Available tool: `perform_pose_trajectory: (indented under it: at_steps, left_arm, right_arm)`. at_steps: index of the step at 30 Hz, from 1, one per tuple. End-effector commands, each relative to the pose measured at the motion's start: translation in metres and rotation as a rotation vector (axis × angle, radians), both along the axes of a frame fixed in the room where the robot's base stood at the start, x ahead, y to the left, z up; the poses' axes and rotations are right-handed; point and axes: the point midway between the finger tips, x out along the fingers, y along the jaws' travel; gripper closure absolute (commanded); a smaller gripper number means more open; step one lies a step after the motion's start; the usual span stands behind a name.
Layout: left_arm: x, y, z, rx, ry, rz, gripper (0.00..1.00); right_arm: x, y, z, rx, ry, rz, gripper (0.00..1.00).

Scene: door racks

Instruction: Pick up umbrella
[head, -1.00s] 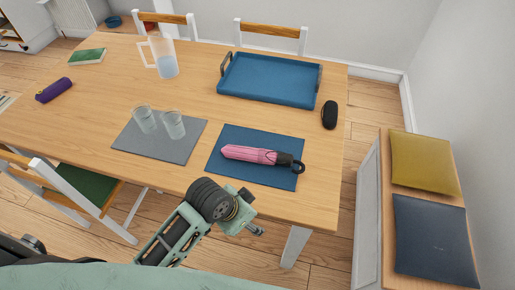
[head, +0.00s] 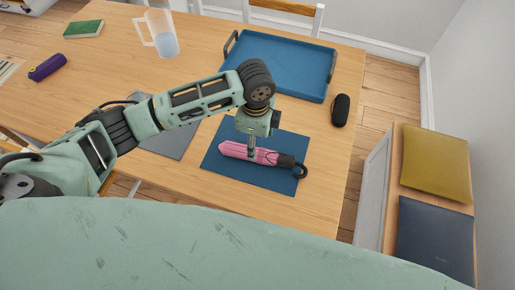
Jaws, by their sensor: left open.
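A folded pink umbrella (head: 268,157) with a black handle and a wrist loop lies on a dark blue placemat (head: 227,174) near the table's front right. My left gripper (head: 251,150) points down over the umbrella's pink part, left of the handle. It is open, with its fingers at the umbrella. The wrist hides part of the fingers, so I cannot tell whether they touch it. My right gripper is not in view.
A blue tray (head: 285,68) stands behind the placemat, with a black case (head: 340,110) to its right. A pitcher (head: 164,38), a green book (head: 84,29) and a purple case (head: 47,67) sit further left. My arm covers the glasses' area on the grey placemat (head: 172,143).

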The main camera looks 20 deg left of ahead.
Motion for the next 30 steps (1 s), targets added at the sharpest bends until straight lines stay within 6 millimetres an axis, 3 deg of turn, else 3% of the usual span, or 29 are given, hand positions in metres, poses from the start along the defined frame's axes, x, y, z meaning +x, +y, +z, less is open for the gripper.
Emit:
perform_pose_trajectory:
  at_steps: [6, 13, 22, 30]
  left_arm:
    - [-0.002, 0.000, -0.025, 0.000, 0.002, 0.003, 0.38]
    - [-0.004, -0.001, -0.059, -0.001, 0.000, 0.003, 0.38]
    - [-0.003, -0.001, -0.067, -0.001, -0.003, 0.001, 0.38]
    - [-0.003, -0.001, -0.066, -0.002, -0.003, 0.002, 0.60]
  right_arm:
    - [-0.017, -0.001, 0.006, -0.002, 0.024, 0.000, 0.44]
    - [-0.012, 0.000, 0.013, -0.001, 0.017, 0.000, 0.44]
    - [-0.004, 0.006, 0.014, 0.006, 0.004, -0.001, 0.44]
    - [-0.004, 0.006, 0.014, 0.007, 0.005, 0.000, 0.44]
